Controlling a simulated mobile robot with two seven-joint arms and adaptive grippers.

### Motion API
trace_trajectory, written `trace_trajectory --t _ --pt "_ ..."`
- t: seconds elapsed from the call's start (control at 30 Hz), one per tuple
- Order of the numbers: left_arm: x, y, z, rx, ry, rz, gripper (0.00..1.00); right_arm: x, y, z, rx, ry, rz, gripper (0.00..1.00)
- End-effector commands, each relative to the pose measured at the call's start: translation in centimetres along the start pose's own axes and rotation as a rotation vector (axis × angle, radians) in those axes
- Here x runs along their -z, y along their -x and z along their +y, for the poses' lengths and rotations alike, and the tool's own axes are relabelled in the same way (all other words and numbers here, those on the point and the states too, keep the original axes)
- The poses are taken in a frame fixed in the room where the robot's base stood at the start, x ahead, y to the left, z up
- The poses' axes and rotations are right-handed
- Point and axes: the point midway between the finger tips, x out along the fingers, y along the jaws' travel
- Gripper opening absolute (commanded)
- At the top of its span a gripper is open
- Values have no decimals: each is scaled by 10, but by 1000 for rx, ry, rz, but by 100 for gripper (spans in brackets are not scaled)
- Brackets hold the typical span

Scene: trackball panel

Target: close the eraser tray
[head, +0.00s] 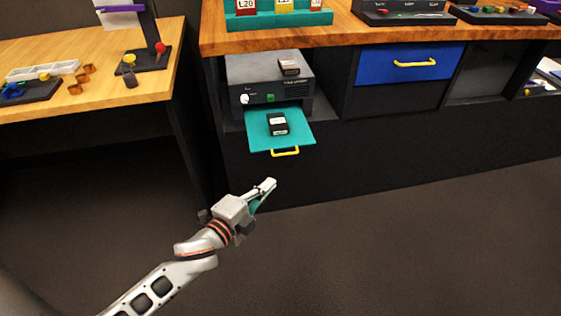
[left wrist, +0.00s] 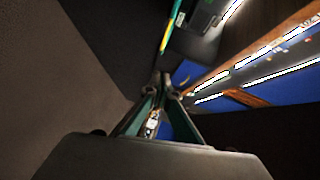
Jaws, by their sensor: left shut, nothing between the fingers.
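The eraser tray (head: 297,138) is a teal tray pulled out from the front of a dark grey eraser unit (head: 250,72). It has a yellow handle (head: 285,152) at its front edge. A small black cartridge with a white label (head: 278,124) lies on the tray. My left gripper (head: 268,186) is shut and empty, in front of and below the tray, apart from the handle. My right gripper is not in view.
Another dark cartridge (head: 288,66) lies on top of the unit. A blue drawer (head: 410,66) with a yellow handle is to the right. A wooden counter (head: 350,30) overhangs above. A wooden table (head: 110,85) stands at left. The floor in front is clear.

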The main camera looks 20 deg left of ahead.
Motion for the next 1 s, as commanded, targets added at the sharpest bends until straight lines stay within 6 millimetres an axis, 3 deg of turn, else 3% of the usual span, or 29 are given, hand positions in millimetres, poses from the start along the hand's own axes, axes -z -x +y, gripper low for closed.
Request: trace_trajectory --t 0.27,0.6,1.0 --pt "0 -40 4 -4 3 -1 0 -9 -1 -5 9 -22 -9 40" --pt "-1 -94 5 -5 3 -1 0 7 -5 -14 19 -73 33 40" --pt "-28 -121 2 -2 3 0 0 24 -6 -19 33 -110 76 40"
